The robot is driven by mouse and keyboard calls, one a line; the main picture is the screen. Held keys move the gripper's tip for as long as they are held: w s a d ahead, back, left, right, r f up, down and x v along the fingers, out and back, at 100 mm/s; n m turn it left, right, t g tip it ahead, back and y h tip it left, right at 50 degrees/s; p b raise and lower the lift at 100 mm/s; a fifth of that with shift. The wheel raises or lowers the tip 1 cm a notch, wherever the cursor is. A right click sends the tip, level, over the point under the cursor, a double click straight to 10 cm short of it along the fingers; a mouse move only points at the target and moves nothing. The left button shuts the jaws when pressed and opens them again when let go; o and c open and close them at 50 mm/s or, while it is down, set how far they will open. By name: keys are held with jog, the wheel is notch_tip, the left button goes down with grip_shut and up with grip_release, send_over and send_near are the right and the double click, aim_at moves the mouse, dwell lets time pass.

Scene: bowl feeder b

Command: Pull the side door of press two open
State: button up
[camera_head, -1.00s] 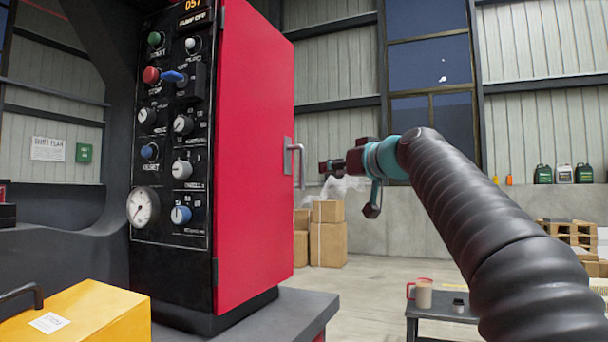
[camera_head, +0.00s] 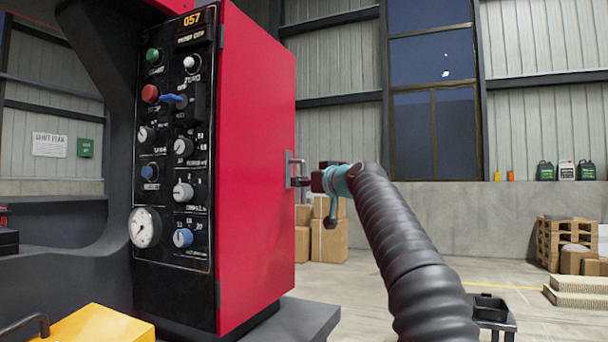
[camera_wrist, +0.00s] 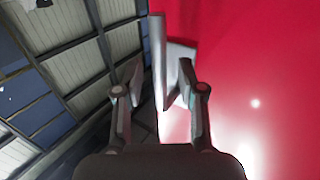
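The red side door (camera_head: 257,160) of the press shows in the head view as a flat panel, flush with the cabinet and shut. Its grey metal bar handle (camera_head: 301,162) stands out near the right edge of the door. My gripper (camera_head: 303,182) is at the lower part of the handle. In the wrist view the handle (camera_wrist: 158,50) lies between the two open fingers of my gripper (camera_wrist: 160,75), with gaps showing on both sides. The red door surface (camera_wrist: 260,70) fills the right of that view. Whether a finger touches the handle cannot be told.
The black control panel (camera_head: 174,140) with knobs and a gauge is left of the door. A grey ledge (camera_head: 305,322) juts out below it. Cardboard boxes (camera_head: 329,240) stand behind my gripper. A low dark table (camera_head: 492,312) is at the lower right; open floor lies beyond.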

jog(key=shift+w+a, duration=0.35)
jog(key=shift+w, duration=0.1)
grip_shut()
jog(key=shift+d, duration=0.15)
